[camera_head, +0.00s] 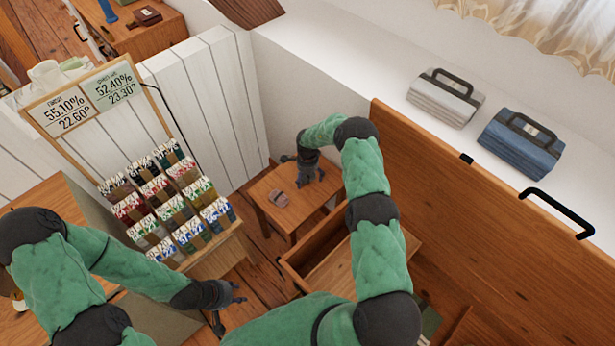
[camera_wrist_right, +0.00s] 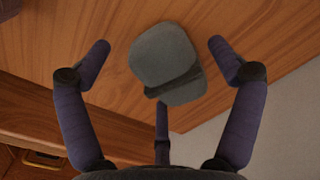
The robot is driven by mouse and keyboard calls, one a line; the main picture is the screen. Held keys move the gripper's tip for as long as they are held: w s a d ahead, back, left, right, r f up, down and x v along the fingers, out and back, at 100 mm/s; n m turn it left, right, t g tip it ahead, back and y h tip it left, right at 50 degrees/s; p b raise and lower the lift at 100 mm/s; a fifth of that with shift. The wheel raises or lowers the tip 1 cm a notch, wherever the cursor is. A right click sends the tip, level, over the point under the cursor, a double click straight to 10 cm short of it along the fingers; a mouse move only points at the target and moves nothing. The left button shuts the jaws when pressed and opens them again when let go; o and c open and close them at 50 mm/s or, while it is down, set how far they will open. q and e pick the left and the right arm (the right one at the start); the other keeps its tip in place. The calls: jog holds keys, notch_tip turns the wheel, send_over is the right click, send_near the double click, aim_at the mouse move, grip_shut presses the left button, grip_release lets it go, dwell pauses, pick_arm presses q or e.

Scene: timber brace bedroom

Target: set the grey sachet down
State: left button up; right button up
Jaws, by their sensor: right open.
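The grey sachet (camera_head: 278,198) lies on top of the small wooden table (camera_head: 262,188), looking brownish in the head view. In the right wrist view the sachet (camera_wrist_right: 165,58) is grey, with a dark fold across its lower part, flat on the wood. My right gripper (camera_head: 306,172) is above the table beside the sachet. In the wrist view its fingers (camera_wrist_right: 160,75) are spread wide, with no finger seen touching the sachet. My left gripper (camera_head: 233,303) is low at the bottom left, fingers spread and empty, near the packet rack.
A rack of packets (camera_head: 168,205) stands left of the small table. An open drawer (camera_head: 325,262) is just below the table, beside a large wooden panel (camera_head: 480,205). Two folded bundles, grey (camera_head: 440,103) and blue (camera_head: 518,145), rest on the white ledge (camera_head: 390,60).

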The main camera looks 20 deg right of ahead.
notch_tip(320, 180, up, 12)
jog(key=p, duration=0.5)
jog(key=s+f+n+t+h, duration=0.1)
jog(key=s+f+n+h, duration=0.25)
jog(key=s+n, duration=0.45)
jog(key=s+a+n+y, duration=0.2)
jog(key=s+a, duration=0.5)
jog(key=s, duration=0.1)
jog(key=s+a+r+n+y, duration=0.1)
jog(key=s+a+n+y, duration=0.2)
jog(key=s+a, duration=0.3)
jog(key=s+a+r+n+y, duration=0.1)
jog(key=s+a+n+y, duration=0.1)
jog(key=s+a, duration=0.5)
jog(key=shift+s+a+r+n+g+y, duration=0.1)
jog(key=shift+s+n, duration=0.1)
jog(key=shift+s, duration=0.55)
jog(key=shift+s+a+f+n+g+y, duration=0.1)
jog(key=shift+s+n, duration=0.1)
jog(key=shift+s, duration=0.5)
jog(key=shift+s+a+r+n+g+y, duration=0.1)
jog(key=shift+s+n, duration=0.1)
jog(key=shift+s, duration=0.55)
